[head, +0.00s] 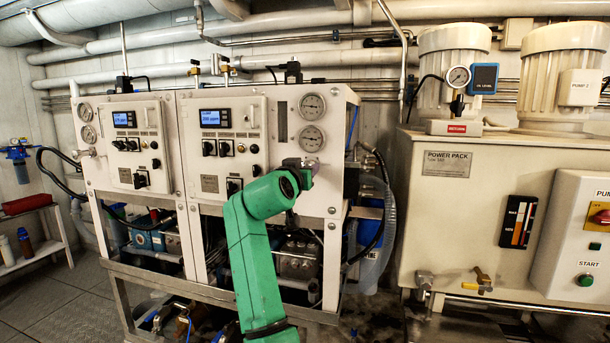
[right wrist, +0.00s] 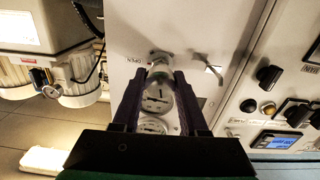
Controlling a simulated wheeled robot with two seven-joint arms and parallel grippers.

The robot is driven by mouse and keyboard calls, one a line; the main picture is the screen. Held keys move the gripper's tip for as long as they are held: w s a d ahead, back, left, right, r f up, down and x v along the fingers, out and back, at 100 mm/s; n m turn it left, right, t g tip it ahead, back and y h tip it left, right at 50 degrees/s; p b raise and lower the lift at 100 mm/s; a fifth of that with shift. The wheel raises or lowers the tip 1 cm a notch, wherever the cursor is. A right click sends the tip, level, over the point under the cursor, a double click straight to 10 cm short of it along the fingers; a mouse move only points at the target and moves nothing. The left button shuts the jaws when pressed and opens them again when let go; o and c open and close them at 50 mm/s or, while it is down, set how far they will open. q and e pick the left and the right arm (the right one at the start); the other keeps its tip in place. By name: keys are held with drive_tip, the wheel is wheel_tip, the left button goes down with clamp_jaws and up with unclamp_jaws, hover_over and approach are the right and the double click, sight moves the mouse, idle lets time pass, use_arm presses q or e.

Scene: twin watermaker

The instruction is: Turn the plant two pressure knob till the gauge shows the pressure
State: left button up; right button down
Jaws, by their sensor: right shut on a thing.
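The plant two panel is the right-hand white panel (head: 222,148) of the twin frame. Two round gauges, an upper one (head: 312,106) and a lower one (head: 312,138), sit on its right side; their needles are too small to read. My right gripper (head: 304,170) is at the panel just below the lower gauge. The gauges show between the fingers, the nearer one (right wrist: 157,99) partly covered. My left gripper is not in view.
The plant one panel (head: 130,145) stands to the left, with its own gauges (head: 86,123). A small lever (right wrist: 207,64) sits beside the knob in the wrist view. Clear hoses (head: 378,225) hang right of the frame, before the power pack cabinet (head: 480,210).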

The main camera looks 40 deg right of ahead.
drive_tip(key=shift+r+m+b, duration=0.2)
drive_tip(key=shift+m+b, duration=0.1)
drive_tip(key=shift+m, duration=0.65)
drive_tip(key=shift+r+m+b, duration=0.2)
drive_tip(key=shift+m+b, duration=0.05)
drive_tip(key=shift+m, duration=0.7)
drive_tip(key=shift+c, duration=2.4)
unclamp_jaws()
drive_tip(key=shift+d, duration=0.1)
drive_tip(key=shift+o, duration=0.2)
drive_tip(key=shift+w+d+f, duration=0.15)
drive_tip(key=shift+d+f, duration=0.05)
drive_tip(key=shift+f, duration=0.2)
drive_tip(key=b+v, duration=0.3)
drive_tip(key=v, duration=1.1)
drive_tip(key=shift+a+b, duration=0.25)
drive_tip(key=shift+b, duration=0.1)
